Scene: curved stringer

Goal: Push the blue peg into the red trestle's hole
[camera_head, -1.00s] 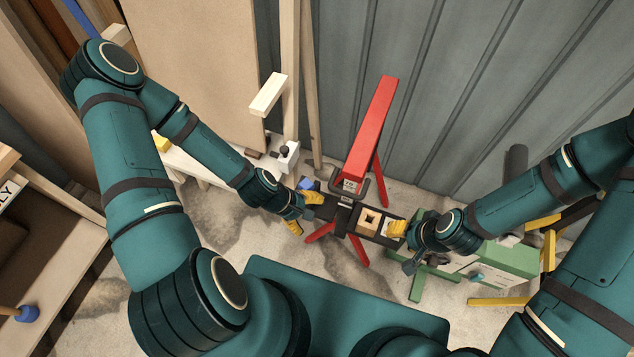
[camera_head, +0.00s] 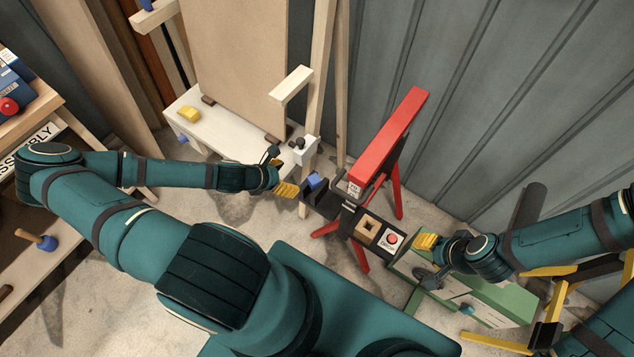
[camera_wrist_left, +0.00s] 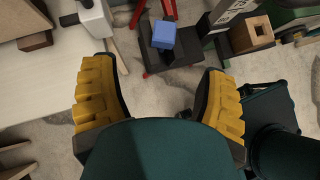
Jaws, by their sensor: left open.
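The blue peg (camera_head: 313,180) stands at the left end of a dark shelf (camera_head: 322,203) beside the red trestle (camera_head: 392,132). In the left wrist view the blue peg (camera_wrist_left: 163,36) is beyond my fingertips, over a dark block. The trestle's hole cannot be made out. My left gripper (camera_head: 286,189) is just left of the peg, apart from it; in the left wrist view its yellow fingers (camera_wrist_left: 160,95) are wide apart with nothing between them. My right gripper (camera_head: 426,241) is right of the shelf's right end; its yellow fingertips look close together, but their opening is unclear.
A wooden block with a square hole (camera_head: 367,227) and a red button (camera_head: 391,239) sit on the shelf. A green trestle (camera_head: 480,295) is at right. A white bench (camera_head: 205,128) with a yellow block (camera_head: 189,115) and wooden posts stands at left. A corrugated wall is behind.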

